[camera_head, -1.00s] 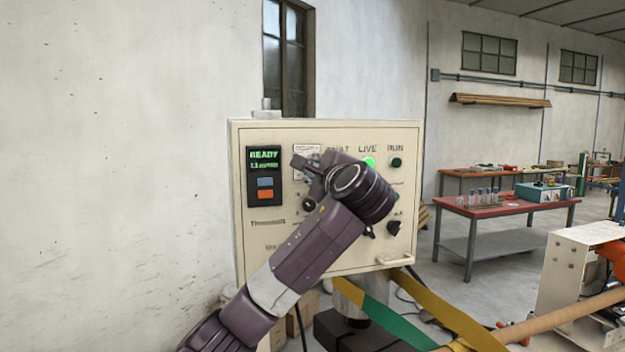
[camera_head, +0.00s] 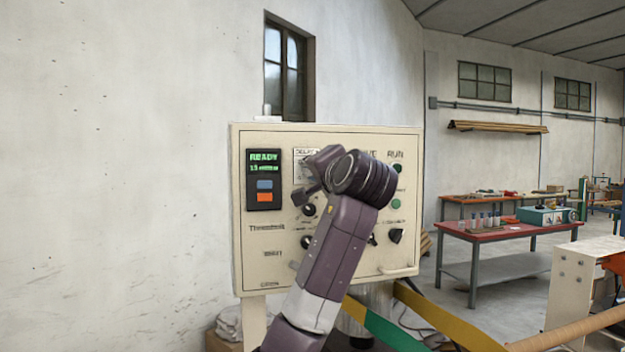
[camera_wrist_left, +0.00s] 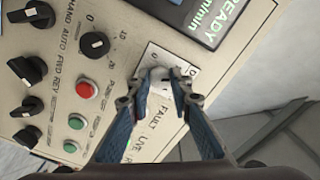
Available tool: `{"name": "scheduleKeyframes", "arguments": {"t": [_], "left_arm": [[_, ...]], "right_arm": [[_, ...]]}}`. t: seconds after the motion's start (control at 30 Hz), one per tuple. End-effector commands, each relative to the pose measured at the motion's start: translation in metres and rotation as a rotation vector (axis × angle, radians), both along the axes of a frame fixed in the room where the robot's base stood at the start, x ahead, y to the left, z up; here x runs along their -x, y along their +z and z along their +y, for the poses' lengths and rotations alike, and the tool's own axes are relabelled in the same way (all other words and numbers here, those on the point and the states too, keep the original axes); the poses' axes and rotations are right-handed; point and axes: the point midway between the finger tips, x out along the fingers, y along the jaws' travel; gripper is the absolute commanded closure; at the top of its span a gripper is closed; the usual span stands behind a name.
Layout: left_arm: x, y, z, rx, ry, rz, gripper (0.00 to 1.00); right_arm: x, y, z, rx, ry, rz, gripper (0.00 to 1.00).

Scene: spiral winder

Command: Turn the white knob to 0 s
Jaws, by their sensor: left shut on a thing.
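The white knob (camera_wrist_left: 158,78) sits on a white label plate (camera_wrist_left: 151,54) on the cream control panel (camera_head: 262,138). In the head view my left gripper (camera_head: 318,176) is in front of the panel, covering the knob and the lower part of the plate (camera_head: 305,152). The knob's pointer direction cannot be read. My right gripper is not in view.
A green-lit READY display (camera_head: 264,160) is left of the gripper. Black knobs (camera_wrist_left: 95,45), a red button (camera_wrist_left: 83,89) and green buttons are close by on the panel. A red-topped table (camera_head: 490,232) stands far right.

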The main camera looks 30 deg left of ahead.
Motion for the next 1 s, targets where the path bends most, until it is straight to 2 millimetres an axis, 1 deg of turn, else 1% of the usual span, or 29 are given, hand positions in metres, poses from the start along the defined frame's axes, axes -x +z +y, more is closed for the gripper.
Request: {"name": "scheduleKeyframes", "arguments": {"t": [0.03, 0.4, 1.0], "left_arm": [[-0.001, -0.006, 0.000, 0.034, 0.001, -0.027, 1.00], [-0.001, -0.006, 0.000, 0.263, 0.003, -0.292, 1.00], [-0.002, -0.005, 0.000, 0.633, 0.003, -0.725, 1.00]], "right_arm": [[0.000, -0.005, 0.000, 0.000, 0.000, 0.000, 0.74], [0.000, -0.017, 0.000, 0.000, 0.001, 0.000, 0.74], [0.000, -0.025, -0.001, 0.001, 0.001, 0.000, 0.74]]}}
